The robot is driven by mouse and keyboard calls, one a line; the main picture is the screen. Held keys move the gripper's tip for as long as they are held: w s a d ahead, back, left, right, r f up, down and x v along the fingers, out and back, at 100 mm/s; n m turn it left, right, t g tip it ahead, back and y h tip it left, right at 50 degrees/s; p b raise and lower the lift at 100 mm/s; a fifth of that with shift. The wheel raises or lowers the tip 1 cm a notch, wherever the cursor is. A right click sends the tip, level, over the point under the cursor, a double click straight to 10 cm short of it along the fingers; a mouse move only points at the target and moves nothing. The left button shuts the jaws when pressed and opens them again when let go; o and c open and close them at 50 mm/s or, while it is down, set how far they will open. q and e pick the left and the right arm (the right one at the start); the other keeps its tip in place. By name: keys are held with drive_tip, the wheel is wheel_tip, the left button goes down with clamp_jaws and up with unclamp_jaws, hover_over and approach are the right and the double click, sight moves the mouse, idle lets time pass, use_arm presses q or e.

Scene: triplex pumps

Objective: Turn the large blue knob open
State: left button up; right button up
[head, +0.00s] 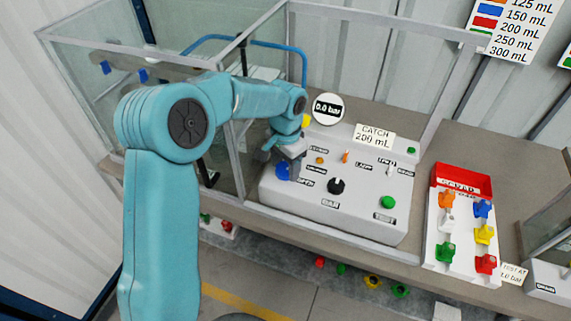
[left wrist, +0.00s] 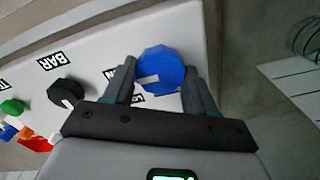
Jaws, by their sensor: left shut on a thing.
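The large blue knob (head: 282,171) is at the left front of the white control panel (head: 310,200). In the left wrist view the blue knob (left wrist: 160,68) is faceted, with a pale mark on its face. My left gripper (head: 285,160) comes down on the knob from above. In the left wrist view its fingers (left wrist: 158,80) stand one on each side of the knob, shut on it. A label beside the knob is partly covered by the fingers. My right gripper is in neither view.
A black knob (head: 336,186), a green button (head: 388,202) and small switches share the panel. A gauge sign reading 0.0 bar (head: 328,109) and a card reading CATCH 200 mL (head: 374,136) stand behind. A clear-walled frame surrounds the panel. A red bin (head: 462,180) and a white rack of coloured knobs (head: 436,222) stand right.

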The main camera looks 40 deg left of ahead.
sight(287, 167)
use_arm(q)
drive_tip(key=o, duration=0.9)
drive_tip(key=shift+f, duration=0.1)
drive_tip(key=shift+o, duration=0.7)
drive_tip(key=shift+w, duration=0.15)
wheel_tip(287, 167, up, 16)
